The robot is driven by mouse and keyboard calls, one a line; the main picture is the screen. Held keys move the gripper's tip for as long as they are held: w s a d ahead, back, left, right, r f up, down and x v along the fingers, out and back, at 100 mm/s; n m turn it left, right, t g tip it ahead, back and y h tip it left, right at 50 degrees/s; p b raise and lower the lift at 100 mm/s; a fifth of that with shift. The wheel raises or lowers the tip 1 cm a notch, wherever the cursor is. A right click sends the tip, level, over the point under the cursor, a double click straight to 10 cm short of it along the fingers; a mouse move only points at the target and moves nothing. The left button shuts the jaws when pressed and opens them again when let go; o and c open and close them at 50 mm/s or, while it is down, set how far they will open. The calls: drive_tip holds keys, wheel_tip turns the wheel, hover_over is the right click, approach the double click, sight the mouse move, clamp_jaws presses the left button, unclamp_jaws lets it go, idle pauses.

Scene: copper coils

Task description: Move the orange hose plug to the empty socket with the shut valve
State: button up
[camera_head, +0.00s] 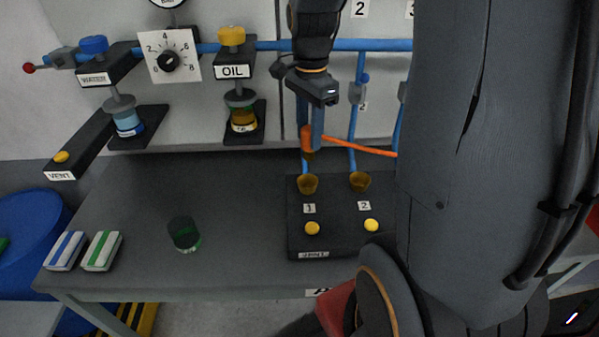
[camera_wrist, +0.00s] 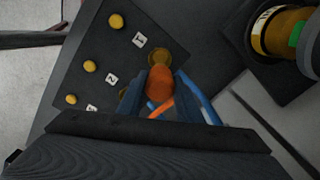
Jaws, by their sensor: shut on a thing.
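The orange hose plug (camera_head: 308,139) is held upright between the fingers of my gripper (camera_head: 311,132), with its orange hose (camera_head: 360,148) running right. My gripper is shut on it. The plug's tip is just above the brass socket labelled 1 (camera_head: 307,185), apart from it in the head view. In the wrist view the plug (camera_wrist: 159,79) covers part of socket 1 (camera_wrist: 159,56). Socket 2 (camera_head: 360,181) looks empty. A third socket is hidden by my arm.
The black socket block (camera_head: 335,235) carries yellow buttons. A dark green cup (camera_head: 184,234) and two striped blocks (camera_head: 102,251) are on the table's left. WATER and OIL (camera_head: 232,72) dispensers and a dial (camera_head: 173,56) are on the wall. The table's middle is free.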

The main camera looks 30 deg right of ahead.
wheel_tip(320, 180, down, 10)
drive_tip(key=shift+r+p, duration=0.1)
drive_tip(key=shift+p, duration=1)
drive_tip(key=shift+f, duration=0.3)
drive_tip(key=o, duration=1.1)
drive_tip(key=shift+o, duration=0.2)
